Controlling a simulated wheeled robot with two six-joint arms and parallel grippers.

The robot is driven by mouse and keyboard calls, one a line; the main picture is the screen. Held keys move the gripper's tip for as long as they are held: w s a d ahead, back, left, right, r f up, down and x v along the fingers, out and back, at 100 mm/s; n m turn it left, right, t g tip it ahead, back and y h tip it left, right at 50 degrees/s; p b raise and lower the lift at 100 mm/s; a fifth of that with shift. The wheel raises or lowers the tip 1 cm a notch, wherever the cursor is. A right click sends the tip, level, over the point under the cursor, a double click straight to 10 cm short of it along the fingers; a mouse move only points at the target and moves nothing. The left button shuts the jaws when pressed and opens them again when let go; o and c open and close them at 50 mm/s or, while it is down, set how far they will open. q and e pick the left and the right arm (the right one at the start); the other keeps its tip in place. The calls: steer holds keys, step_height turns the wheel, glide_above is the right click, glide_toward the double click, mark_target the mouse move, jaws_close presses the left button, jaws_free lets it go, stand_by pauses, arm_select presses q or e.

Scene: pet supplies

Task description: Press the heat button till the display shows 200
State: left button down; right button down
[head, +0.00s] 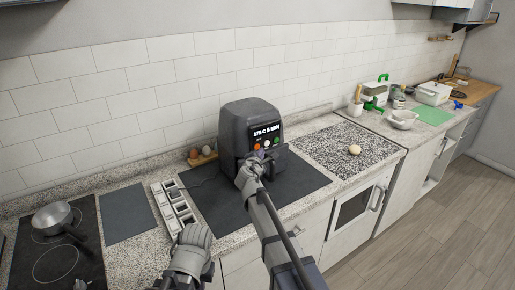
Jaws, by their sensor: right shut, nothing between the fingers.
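The dark grey air fryer (235,122) stands upright on a dark mat against the tiled wall. Its lit display (267,130) seems to read 175 C 5 MIN, in small figures. Below the display is a row of small buttons: an orange one (257,146), a white one (267,144) and a green one (277,141). My right gripper (255,160) is shut and empty, with its tip just below the orange button; I cannot tell if it touches. Grey parts of my own arm show at the bottom; whether my left gripper is open is unclear.
A pale tray with compartments (168,206) lies left of the dark mat (212,225). Brown eggs (194,153) sit behind it. A pan (52,216) stands on the hob at left. A pale round item (354,149) lies on the speckled board (330,145) at right.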

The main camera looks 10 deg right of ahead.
steer(key=shift+w+a, duration=0.1)
steer(key=shift+w, duration=0.05)
steer(key=shift+w+a, duration=0.1)
steer(key=shift+w, duration=0.2)
steer(key=shift+w+a, duration=0.1)
steer(key=shift+w, duration=0.25)
stand_by(1.1)
steer(key=shift+s, duration=0.1)
steer(key=shift+s+d, duration=0.25)
steer(key=shift+s, duration=0.4)
steer(key=s, duration=0.1)
steer(key=s+d, duration=0.1)
steer(key=s, duration=0.2)
steer(key=shift+s+d, duration=0.4)
stand_by(0.5)
